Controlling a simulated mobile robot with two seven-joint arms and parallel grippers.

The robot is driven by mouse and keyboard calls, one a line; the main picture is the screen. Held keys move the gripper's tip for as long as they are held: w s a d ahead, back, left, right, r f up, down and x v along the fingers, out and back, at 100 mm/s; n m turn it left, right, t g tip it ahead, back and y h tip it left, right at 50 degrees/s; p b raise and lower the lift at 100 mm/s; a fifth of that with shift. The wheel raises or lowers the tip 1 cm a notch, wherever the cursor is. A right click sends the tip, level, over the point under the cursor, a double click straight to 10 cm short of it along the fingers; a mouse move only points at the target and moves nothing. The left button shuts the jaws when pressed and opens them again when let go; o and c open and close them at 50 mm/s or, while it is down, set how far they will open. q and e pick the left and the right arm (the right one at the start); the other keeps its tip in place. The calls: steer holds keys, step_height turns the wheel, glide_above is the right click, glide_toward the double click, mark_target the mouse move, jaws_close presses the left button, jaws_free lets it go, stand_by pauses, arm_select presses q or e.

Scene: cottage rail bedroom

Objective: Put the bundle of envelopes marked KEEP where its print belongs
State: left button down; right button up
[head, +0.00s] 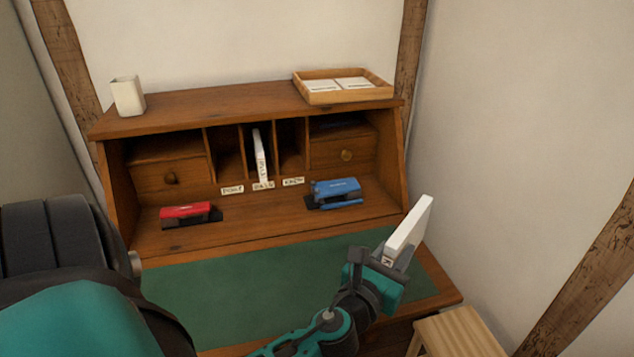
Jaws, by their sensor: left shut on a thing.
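My left gripper (391,266) is shut on a white bundle of envelopes (411,226). It holds the bundle tilted, above the right front part of the desk's writing surface. A small dark print shows at the bundle's lower end, too small to read. The wooden desk (220,118) has three narrow pigeonholes, with small labels below them: left (232,190), middle (263,186) and right (293,181). Their lettering is not clearly legible. Another white bundle (261,158) stands in the middle pigeonhole. The left pigeonhole (229,158) and the right one (291,150) look empty. My right gripper is not in view.
A red stapler-like object (186,211) and a blue hole-punch-like object (337,190) lie before the pigeonholes. A white cup (128,96) and a wooden tray of papers (350,97) stand on top. The green mat (240,295) is clear. A slatted stool (458,333) stands at lower right.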

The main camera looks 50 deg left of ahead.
arm_select(q)
steer(key=w+a+f+n+g+y, duration=0.1)
steer(key=w+a+f+n+y, duration=0.15)
steer(key=a, duration=0.35)
steer(key=w+a+f+n+g+y, duration=0.1)
steer(key=w+a+f+n+y, duration=0.1)
steer(key=w+a+y, duration=0.3)
steer(key=s+a+n+g+y, duration=0.1)
steer(key=a+n+g+y, duration=0.4)
steer(key=a, duration=1.2)
steer(key=shift+s+a+n+g, duration=0.3)
steer(key=shift+n+g, duration=0.15)
steer(key=shift+g, duration=0.55)
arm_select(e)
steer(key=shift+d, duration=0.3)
arm_select(q)
steer(key=shift+d+y, duration=0.1)
steer(key=shift+y, duration=0.15)
